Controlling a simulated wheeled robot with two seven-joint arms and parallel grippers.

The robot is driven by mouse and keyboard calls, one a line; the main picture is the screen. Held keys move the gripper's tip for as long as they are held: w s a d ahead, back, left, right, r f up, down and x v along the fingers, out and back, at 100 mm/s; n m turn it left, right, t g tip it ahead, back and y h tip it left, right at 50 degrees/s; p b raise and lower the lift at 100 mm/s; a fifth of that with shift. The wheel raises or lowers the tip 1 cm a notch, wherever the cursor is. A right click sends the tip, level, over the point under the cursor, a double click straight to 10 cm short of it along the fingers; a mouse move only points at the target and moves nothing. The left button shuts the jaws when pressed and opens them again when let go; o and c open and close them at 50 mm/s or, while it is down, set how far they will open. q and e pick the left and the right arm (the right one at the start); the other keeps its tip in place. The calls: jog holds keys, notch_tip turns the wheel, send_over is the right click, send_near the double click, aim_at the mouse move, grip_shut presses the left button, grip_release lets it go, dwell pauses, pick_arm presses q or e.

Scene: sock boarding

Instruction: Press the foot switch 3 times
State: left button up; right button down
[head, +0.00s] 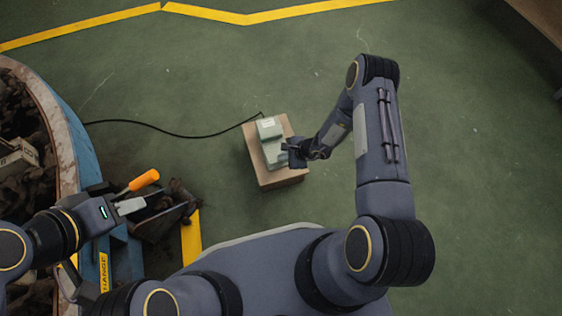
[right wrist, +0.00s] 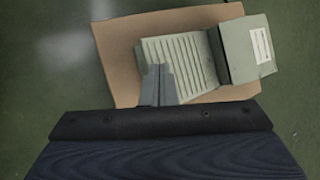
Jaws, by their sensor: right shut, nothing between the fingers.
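The foot switch (head: 268,131) is pale green and sits on a tan block (head: 283,180). In the right wrist view its ribbed pedal (right wrist: 185,61) and its housing with a white label (right wrist: 249,48) show. My right gripper (head: 285,149) is shut and empty at the pedal's near right side. In the right wrist view its fingertips (right wrist: 159,72) overlap the pedal's edge; I cannot tell whether they touch it. My left gripper (head: 133,204) is at the left, far from the switch, beside an orange handle (head: 144,180); whether it holds anything is unclear.
A black cable (head: 165,131) runs left from the switch across the green floor. A large blue-rimmed container (head: 84,150) with dark contents stands at the left. Yellow lines (head: 245,19) mark the floor at the top. The floor right of my right arm is clear.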

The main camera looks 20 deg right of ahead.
jog(key=shift+s+f+b, duration=0.15)
jog(key=shift+f+b, duration=0.4)
jog(key=shift+f, duration=0.1)
jog(key=shift+s+f+b, duration=0.15)
jog(key=shift+f+b, duration=0.4)
jog(key=shift+f, duration=0.1)
dwell(1.3)
jog(key=shift+r, duration=0.1)
dwell(0.4)
jog(key=shift+w+r+p, duration=0.2)
jog(key=shift+r+p, duration=0.25)
jog(key=shift+r, duration=0.4)
jog(key=shift+w+r+p, duration=0.2)
jog(key=shift+r+p, duration=0.25)
jog(key=shift+r, duration=0.35)
jog(key=shift+w+r+p, duration=0.25)
jog(key=shift+r+p, duration=0.45)
jog(key=shift+r, duration=0.55)
jog(key=shift+w+r+p, duration=0.2)
jog(key=shift+r+p, duration=0.5)
jog(key=shift+r, duration=0.55)
